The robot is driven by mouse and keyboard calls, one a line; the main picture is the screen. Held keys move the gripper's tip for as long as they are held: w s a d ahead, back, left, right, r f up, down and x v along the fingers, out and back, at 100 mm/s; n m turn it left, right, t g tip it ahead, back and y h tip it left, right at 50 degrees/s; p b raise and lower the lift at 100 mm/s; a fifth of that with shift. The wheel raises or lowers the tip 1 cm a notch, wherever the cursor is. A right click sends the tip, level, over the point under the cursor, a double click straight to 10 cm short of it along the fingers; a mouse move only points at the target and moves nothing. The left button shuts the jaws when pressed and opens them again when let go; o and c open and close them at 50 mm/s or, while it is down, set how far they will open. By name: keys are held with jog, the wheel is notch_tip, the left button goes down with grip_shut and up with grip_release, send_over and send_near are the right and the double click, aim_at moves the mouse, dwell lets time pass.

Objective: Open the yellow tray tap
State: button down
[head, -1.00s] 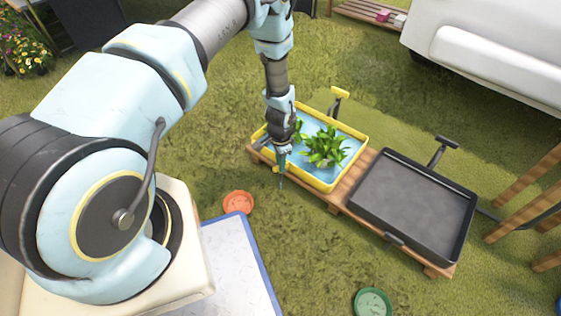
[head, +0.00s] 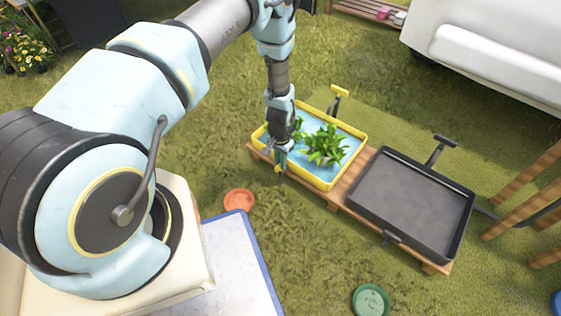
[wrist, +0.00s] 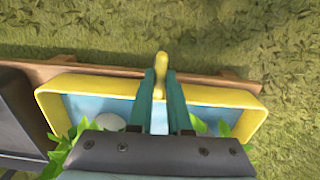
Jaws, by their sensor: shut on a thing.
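The yellow tray (head: 325,184) stands on a wooden stand, with blue water and green leafy plants (head: 325,143) inside. It also shows in the wrist view (wrist: 215,96). Its yellow tap (wrist: 161,62) sticks out from the middle of the tray's near wall, over the stand's edge. My gripper (wrist: 160,82) has its two teal fingers closed on either side of the tap. In the head view my gripper (head: 279,172) is at the tray's near wall and mostly hides the tap. I cannot tell how far the tap is turned.
A dark grey tray (head: 412,203) stands to the right on the same wooden stand (head: 335,204). An orange saucer (head: 239,200) and a green saucer (head: 371,300) lie on the grass. A white board with a blue edge (head: 235,262) is in front.

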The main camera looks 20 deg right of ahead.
jog(key=c, duration=0.9)
grip_release()
jog(key=shift+o, duration=0.2)
notch_tip(320, 180, up, 11)
jog(key=p, duration=0.2)
jog(key=shift+p, duration=0.4)
jog(key=shift+f, duration=0.1)
